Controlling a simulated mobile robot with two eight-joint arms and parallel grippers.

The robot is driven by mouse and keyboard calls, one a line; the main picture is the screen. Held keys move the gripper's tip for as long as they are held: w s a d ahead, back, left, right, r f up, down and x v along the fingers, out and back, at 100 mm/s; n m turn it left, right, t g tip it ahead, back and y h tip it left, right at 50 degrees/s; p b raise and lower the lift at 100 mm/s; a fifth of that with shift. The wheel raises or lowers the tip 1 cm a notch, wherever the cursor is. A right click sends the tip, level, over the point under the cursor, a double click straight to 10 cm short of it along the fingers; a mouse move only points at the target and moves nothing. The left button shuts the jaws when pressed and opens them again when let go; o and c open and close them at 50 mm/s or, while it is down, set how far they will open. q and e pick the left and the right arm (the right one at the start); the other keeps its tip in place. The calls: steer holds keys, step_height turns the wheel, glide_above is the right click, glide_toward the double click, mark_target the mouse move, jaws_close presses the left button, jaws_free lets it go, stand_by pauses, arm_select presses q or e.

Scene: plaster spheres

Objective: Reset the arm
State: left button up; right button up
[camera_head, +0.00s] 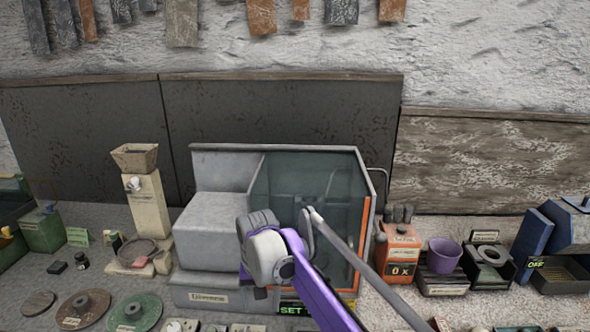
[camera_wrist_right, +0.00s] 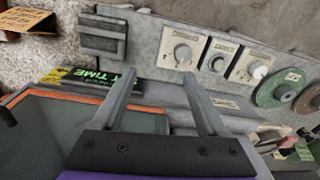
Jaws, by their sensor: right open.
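My right arm (camera_head: 313,290) comes up from the bottom of the head view, in front of the grey machine (camera_head: 207,240) with its glass-walled chamber. In the right wrist view my right gripper (camera_wrist_right: 158,82) has its two grey fingers spread apart with nothing between them. Below and between them show the machine's grey front and its orange-edged opening (camera_wrist_right: 60,96). The fingers are hard to make out in the head view, where the wrist covers part of the machine. My left gripper is not in view.
Round discs (camera_head: 134,312) lie at the front left, near a beige stand (camera_head: 149,205). An orange box (camera_head: 398,252) and a purple cup (camera_head: 443,256) stand right of the machine. Dials (camera_wrist_right: 183,54) show in the right wrist view. A panelled wall closes off the back.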

steer(key=s+d+t, duration=0.1)
steer(key=s+d, duration=0.4)
steer(key=d, duration=0.4)
steer(key=s+d+t, duration=0.1)
steer(key=s+d, duration=0.4)
steer(key=d, duration=0.3)
steer(key=s+d+f+t, duration=0.1)
steer(key=s+d+f, duration=0.4)
steer(key=s, duration=0.3)
steer(key=s+d+f+m+t, duration=0.1)
steer(key=s+d+f, duration=0.4)
steer(key=s, duration=0.3)
steer(key=shift+t, duration=0.4)
steer(key=shift+f, duration=0.1)
steer(key=shift+c, duration=0.2)
